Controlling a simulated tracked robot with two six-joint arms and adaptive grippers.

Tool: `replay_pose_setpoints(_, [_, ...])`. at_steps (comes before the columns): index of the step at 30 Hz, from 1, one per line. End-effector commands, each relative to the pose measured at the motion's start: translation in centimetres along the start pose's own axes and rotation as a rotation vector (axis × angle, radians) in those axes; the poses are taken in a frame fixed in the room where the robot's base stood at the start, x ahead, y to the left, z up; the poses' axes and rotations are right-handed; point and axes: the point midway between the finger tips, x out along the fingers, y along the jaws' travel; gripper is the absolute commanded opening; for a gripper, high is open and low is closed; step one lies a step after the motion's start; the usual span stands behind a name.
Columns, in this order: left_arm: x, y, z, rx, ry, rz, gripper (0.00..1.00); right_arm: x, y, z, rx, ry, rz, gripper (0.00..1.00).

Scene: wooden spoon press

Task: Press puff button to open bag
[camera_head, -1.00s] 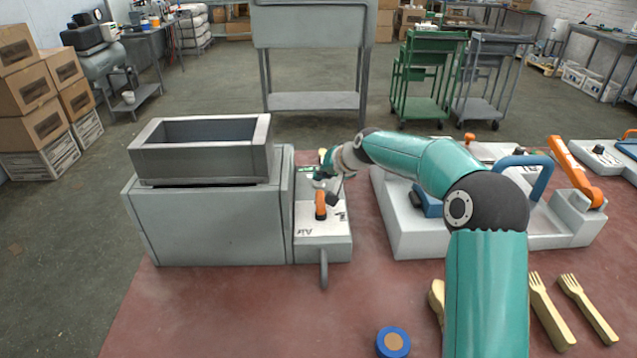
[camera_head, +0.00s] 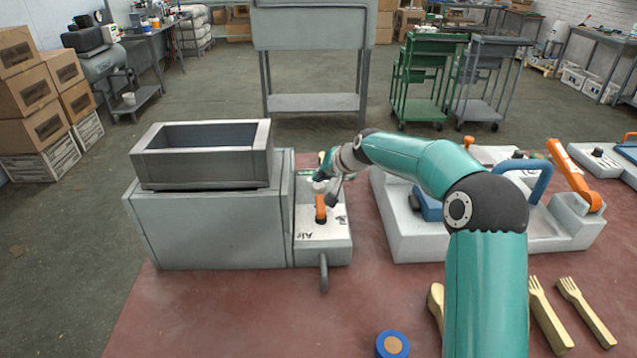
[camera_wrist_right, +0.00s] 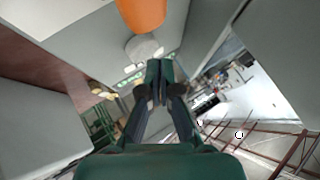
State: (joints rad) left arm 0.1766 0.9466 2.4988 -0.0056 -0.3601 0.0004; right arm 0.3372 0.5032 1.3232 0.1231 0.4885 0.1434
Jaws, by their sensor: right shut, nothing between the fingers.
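The grey press (camera_head: 210,230) stands on the red table, with an open-topped grey bin (camera_head: 200,160) on it. Its white control panel (camera_head: 322,230) is on the right side, with an orange knob (camera_head: 320,208) and lettering that seems to read "Air". My right gripper (camera_head: 321,180) is over the far part of the panel, behind the knob. In the wrist view it is shut and empty (camera_wrist_right: 156,72), next to a pale round disc (camera_wrist_right: 143,47) that may be the puff button. Contact cannot be told. No bag is clearly visible. My left gripper is not in view.
A second white machine with a blue handle (camera_head: 528,175) and an orange lever (camera_head: 574,174) stands to the right. Wooden forks (camera_head: 548,318) and a blue roll (camera_head: 392,344) lie near the front. The table is clear in front of the press.

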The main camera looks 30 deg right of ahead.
Motion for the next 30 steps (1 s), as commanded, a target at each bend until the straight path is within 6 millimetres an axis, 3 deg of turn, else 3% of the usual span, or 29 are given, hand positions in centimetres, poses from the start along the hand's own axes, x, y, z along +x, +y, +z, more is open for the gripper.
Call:
replay_pose_setpoints(14, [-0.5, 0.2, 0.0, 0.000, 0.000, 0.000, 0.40, -0.5, -0.4, -0.4, 0.000, 0.002, -0.001, 0.00])
replay_pose_setpoints(30, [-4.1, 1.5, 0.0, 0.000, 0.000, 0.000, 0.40, -3.8, -2.8, -2.8, 0.001, 0.002, -0.001, 0.00])
